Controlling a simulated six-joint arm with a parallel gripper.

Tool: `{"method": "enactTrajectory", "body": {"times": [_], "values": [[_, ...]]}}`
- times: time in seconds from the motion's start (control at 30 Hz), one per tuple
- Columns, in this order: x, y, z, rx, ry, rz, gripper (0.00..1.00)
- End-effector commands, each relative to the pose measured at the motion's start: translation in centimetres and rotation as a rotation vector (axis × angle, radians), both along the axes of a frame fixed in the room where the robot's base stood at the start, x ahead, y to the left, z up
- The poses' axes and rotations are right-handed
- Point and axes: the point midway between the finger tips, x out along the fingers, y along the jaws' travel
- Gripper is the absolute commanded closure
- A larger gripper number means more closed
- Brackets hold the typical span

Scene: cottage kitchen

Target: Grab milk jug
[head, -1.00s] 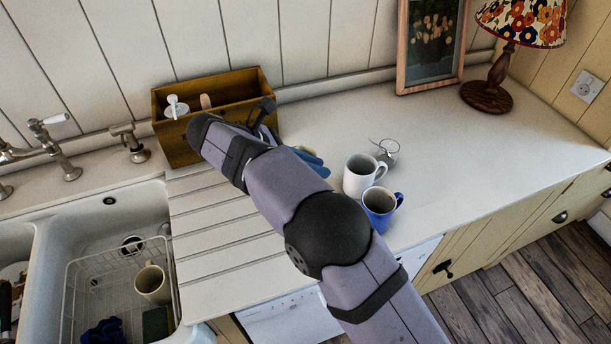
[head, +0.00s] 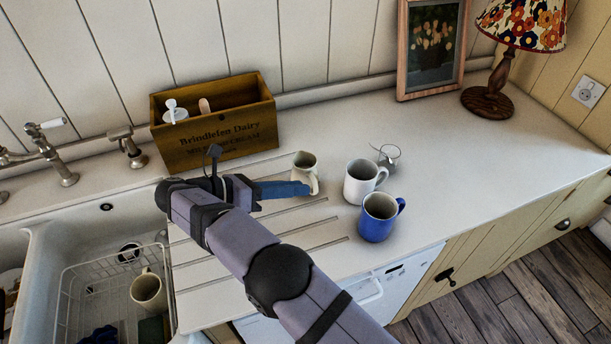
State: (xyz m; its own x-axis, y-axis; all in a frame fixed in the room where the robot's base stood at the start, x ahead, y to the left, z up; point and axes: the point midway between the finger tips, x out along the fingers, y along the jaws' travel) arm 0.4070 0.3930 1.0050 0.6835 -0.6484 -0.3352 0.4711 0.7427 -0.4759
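A small cream jug (head: 304,162) stands upright on the ribbed draining area of the counter, left of the white mug. Its handle side faces the front right. My gripper (head: 306,189) is low over the counter, its blue fingers pointing right, with the tip just in front of the jug's lower part. I cannot tell whether the tip touches the jug. The fingers overlap in this view, so their gap is hidden.
A white mug (head: 360,183), a blue mug (head: 377,218) and a small glass vessel (head: 389,156) stand to the right. A wooden crate (head: 224,138) is behind. The sink (head: 56,232) holds a wire rack with a cream mug (head: 149,292). The counter's right side is mostly clear.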

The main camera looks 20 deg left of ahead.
Motion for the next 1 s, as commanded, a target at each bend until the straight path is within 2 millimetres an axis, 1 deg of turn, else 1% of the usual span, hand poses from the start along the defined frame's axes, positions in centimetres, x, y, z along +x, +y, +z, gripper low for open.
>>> {"method": "enactTrajectory", "body": {"times": [0.1, 0.3, 0.57, 0.67, 1.0], "values": [[1.1, -1.1, -0.2, -0.001, 0.0, -0.003, 0.82], [2.4, -2.3, -1.0, 0.001, 0.001, -0.003, 0.82], [2.7, -2.6, -1.3, 0.002, 0.0, 0.0, 0.82], [3.1, -3.0, -1.4, 0.001, 0.001, -0.002, 0.82], [6.0, -5.8, -2.7, 0.0, 0.0, -0.004, 0.82]]}}
